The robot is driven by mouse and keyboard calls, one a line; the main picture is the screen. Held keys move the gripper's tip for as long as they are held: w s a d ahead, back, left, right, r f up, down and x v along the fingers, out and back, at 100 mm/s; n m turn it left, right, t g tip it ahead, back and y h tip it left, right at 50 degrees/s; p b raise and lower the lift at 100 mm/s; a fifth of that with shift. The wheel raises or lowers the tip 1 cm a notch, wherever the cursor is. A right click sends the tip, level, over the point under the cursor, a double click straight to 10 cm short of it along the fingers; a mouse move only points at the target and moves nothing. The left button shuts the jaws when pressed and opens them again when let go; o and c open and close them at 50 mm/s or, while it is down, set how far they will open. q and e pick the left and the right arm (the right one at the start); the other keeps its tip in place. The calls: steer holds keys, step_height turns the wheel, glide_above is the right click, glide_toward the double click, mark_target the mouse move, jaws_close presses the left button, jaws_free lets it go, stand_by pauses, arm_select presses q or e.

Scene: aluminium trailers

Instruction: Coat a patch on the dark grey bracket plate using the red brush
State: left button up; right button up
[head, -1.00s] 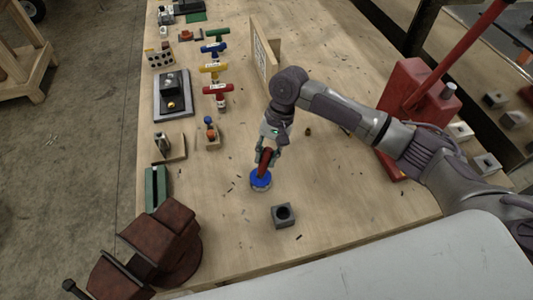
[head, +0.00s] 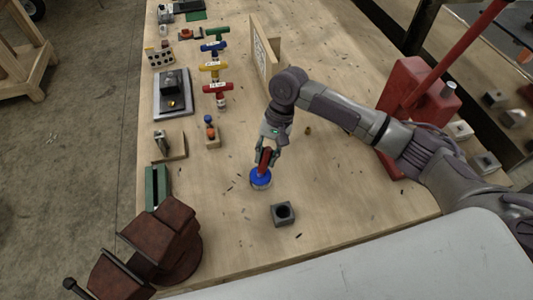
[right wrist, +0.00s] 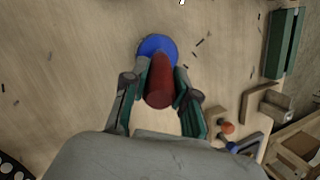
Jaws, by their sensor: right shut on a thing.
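My right gripper (head: 265,154) is shut on the red brush (head: 264,162), whose thick red handle also shows in the right wrist view (right wrist: 160,82) between the two fingers. The brush points down at a round blue thing with a pale rim (head: 260,179), which looks like a small pot of blue paint. It also shows in the right wrist view (right wrist: 156,45). The brush's tip is hidden, and I cannot tell how deep it is. A dark grey plate (head: 160,111), probably the bracket plate, lies at the left with a black block on it. My left gripper is not in view.
A grey block with a round hole (head: 283,214) stands just right of and nearer than the blue thing. A brown vise (head: 165,235) is at the near left. Several coloured T-handled tools (head: 216,88) stand at the left. A red press (head: 410,100) is at the right.

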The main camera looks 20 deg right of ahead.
mark_target(267, 150)
steer(key=shift+s+f+p, duration=0.2)
steer(key=shift+f+p, duration=0.05)
steer(key=shift+p, duration=0.3)
stand_by(1.8)
step_height(267, 150, up, 5)
steer(key=p, duration=0.6)
steer(key=shift+w+r, duration=0.15)
steer(key=shift+r+p, duration=0.5)
steer(key=shift+r, duration=0.5)
